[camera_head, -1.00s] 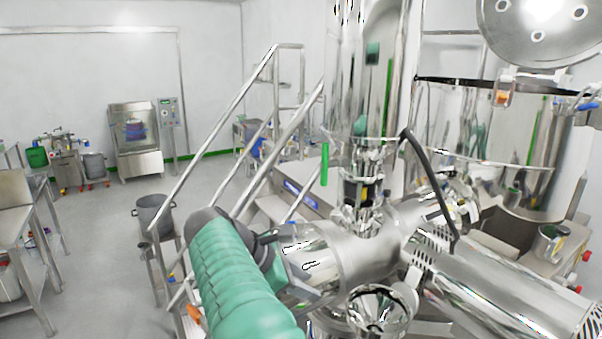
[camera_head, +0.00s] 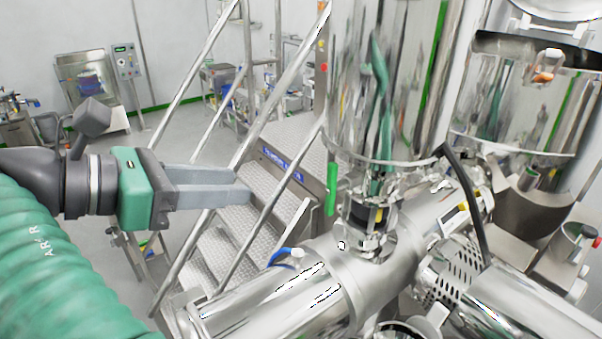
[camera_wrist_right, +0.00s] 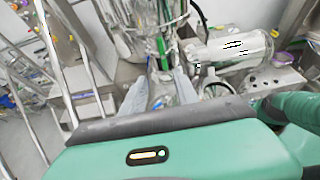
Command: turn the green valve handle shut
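The green valve handle (camera_head: 331,188) is a slim upright bar beside the steel valve below the tall shiny column. In the right wrist view a green bar (camera_wrist_right: 161,46) shows ahead, beyond the fingertips. My right gripper (camera_head: 243,184) reaches in from the left of the head view, with grey fingers pointing right at the handle. It is apart from the handle, with a clear gap to its left. In the right wrist view its two fingers (camera_wrist_right: 160,88) stand apart with nothing held between them. My left gripper is not in view.
A steel column (camera_head: 378,90) rises behind the handle, and a thick horizontal steel pipe (camera_head: 285,300) lies below it. Metal stairs (camera_head: 240,220) with handrails stand behind my right gripper. A black hose (camera_head: 468,200) bends down right of the valve.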

